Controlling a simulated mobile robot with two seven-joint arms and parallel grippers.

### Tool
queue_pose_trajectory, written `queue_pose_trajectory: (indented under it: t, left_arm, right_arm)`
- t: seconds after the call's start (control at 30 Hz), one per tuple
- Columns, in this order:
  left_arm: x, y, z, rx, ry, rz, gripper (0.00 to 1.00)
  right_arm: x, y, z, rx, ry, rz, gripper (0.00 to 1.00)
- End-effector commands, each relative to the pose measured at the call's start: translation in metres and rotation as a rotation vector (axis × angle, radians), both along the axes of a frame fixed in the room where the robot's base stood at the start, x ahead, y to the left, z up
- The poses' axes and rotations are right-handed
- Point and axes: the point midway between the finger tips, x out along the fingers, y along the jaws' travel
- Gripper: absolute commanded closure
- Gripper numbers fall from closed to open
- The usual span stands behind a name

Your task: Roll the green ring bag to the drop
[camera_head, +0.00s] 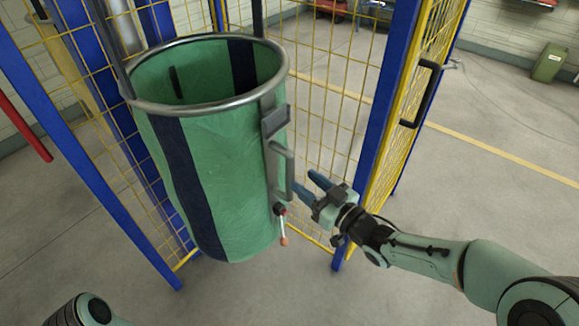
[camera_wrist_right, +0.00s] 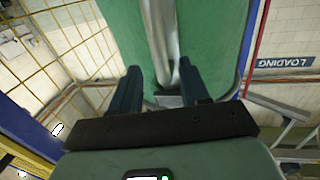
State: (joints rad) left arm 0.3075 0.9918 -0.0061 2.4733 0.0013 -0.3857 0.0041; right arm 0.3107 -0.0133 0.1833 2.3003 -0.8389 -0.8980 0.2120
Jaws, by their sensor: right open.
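The green ring bag (camera_head: 225,170) hangs upright in the head view, open at the top, with a grey metal ring (camera_head: 190,106) round its mouth and dark blue stripes. A grey bar handle (camera_head: 288,172) stands on its right side. My right gripper (camera_head: 308,184) is open just right of this handle, its blue fingers pointing at it. In the right wrist view the bag's green cloth (camera_wrist_right: 208,35) fills the top middle. The grey handle (camera_wrist_right: 162,45) shows between the open fingers (camera_wrist_right: 160,75), not clasped. My left gripper is out of view. No drop can be made out.
A blue-framed cage with yellow mesh (camera_head: 335,110) stands behind and beside the bag. Its blue post (camera_head: 385,90) and a black door handle (camera_head: 422,95) are close to my right arm. Below the bag the grey floor is bare. A green bin (camera_head: 549,63) stands far right.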

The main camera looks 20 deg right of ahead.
Motion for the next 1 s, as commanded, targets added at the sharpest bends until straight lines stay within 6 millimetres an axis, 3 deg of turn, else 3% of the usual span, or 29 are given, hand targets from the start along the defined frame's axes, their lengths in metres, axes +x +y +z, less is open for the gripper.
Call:
queue_pose_trajectory:
  t: [0.1,0.3,0.77,0.9,1.0]
  left_arm:
    - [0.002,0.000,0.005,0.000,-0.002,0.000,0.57]
    - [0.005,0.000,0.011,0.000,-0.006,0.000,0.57]
    - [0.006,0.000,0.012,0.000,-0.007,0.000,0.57]
    - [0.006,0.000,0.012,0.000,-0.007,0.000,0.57]
    - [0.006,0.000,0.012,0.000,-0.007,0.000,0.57]
  right_arm:
    - [0.023,0.013,0.001,0.003,0.000,0.003,0.54]
    - [0.050,0.025,0.001,0.001,0.000,0.001,0.54]
    - [0.060,0.031,0.000,0.000,0.000,-0.001,0.54]
    - [0.060,0.030,0.000,0.000,0.000,-0.001,1.00]
    - [0.060,0.030,0.000,0.000,0.000,-0.001,1.00]
